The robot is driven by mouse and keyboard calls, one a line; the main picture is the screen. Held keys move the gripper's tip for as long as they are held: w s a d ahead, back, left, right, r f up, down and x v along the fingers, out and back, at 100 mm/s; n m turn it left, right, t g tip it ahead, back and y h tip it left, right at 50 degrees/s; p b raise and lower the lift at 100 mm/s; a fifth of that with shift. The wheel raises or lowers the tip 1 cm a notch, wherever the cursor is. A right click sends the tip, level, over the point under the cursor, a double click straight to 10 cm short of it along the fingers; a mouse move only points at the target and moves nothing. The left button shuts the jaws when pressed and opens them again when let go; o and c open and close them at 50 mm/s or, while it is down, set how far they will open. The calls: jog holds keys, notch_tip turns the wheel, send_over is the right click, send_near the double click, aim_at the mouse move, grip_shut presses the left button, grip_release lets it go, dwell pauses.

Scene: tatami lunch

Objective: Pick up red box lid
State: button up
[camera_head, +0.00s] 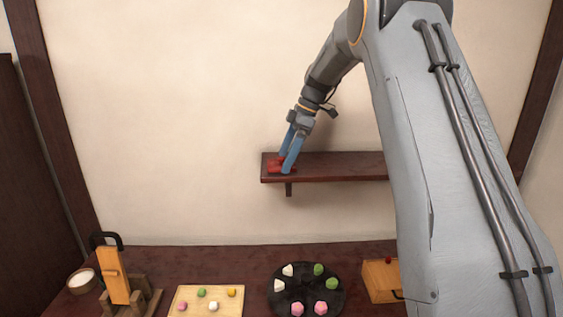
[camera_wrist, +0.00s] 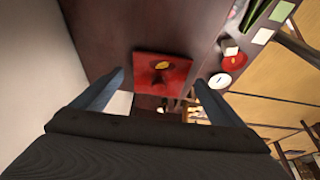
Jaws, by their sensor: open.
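The red box lid (camera_wrist: 177,75) is a flat red square with a yellow mark and a darker shape at its middle. In the wrist view it lies on the dark wooden shelf (camera_wrist: 110,28), between my finger tips. In the head view the red lid (camera_head: 274,163) shows at the left end of the wall shelf (camera_head: 335,170), partly hidden by my fingers. My gripper (camera_head: 285,166) is open, its blue fingers pointing down around the lid. In the wrist view my gripper (camera_wrist: 160,78) has a finger on each side of it. I cannot tell whether the fingers touch it.
Below the shelf, a dark table holds a wooden press (camera_head: 116,282), a white-filled bowl (camera_head: 82,280), a light board (camera_head: 232,306) with several sweets, a round black tray (camera_head: 306,297) with several sweets, and a wooden box (camera_head: 380,281). The wall stands close behind the shelf.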

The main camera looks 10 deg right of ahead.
jog(key=shift+a+f, duration=0.2)
jog(key=shift+f, duration=0.2)
jog(key=shift+c, duration=0.2)
jog(key=c, duration=1.1)
jog(key=shift+r, duration=0.15)
